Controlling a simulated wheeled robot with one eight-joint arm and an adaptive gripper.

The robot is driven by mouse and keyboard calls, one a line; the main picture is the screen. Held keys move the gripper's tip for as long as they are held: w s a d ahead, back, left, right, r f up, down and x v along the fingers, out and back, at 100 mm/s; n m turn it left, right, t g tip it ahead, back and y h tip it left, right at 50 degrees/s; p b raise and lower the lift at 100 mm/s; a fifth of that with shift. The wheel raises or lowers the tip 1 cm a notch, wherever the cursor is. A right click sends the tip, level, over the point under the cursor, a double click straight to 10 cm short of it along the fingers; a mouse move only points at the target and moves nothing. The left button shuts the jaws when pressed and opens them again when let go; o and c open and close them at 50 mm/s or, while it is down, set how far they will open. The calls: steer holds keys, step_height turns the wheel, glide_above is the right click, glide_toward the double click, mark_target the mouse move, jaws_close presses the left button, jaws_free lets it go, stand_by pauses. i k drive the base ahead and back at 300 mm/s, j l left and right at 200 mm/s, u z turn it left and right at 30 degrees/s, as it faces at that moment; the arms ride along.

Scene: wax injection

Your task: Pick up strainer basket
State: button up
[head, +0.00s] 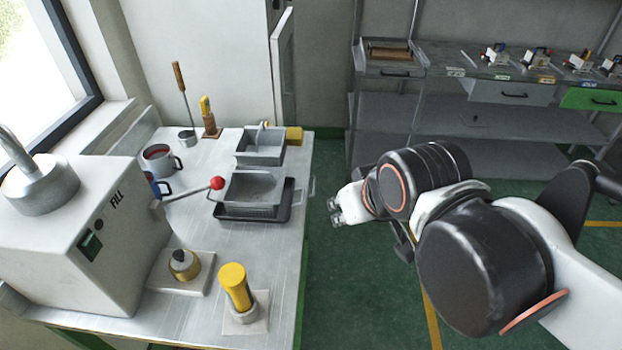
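A grey strainer basket (247,210) with a perforated front wall sits in a shallow dark tray (284,214) near the right edge of the metal worktable. A lever with a red ball knob (217,183) reaches close to its left side in the picture. My gripper (335,211) is right of the worktable, apart from the basket, with its fingers toward the left. The fingertips are small in view, and their opening is unclear. I see nothing held.
A second grey container (261,148) with a yellow block stands behind the basket. A white FILL machine (75,240), mugs (158,160) and a yellow-handled tool (235,286) also occupy the worktable (205,250). Shelving (480,130) stands behind my arm. Green floor is open between them.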

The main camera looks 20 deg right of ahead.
mark_target(262, 146)
steer(key=i+l+u, duration=0.4)
steer(key=l, duration=0.25)
steer(key=l+u, duration=0.25)
steer(key=i+l+u, duration=0.2)
steer(key=l, duration=0.3)
steer(key=l+u, duration=0.2)
steer(key=l, duration=0.2)
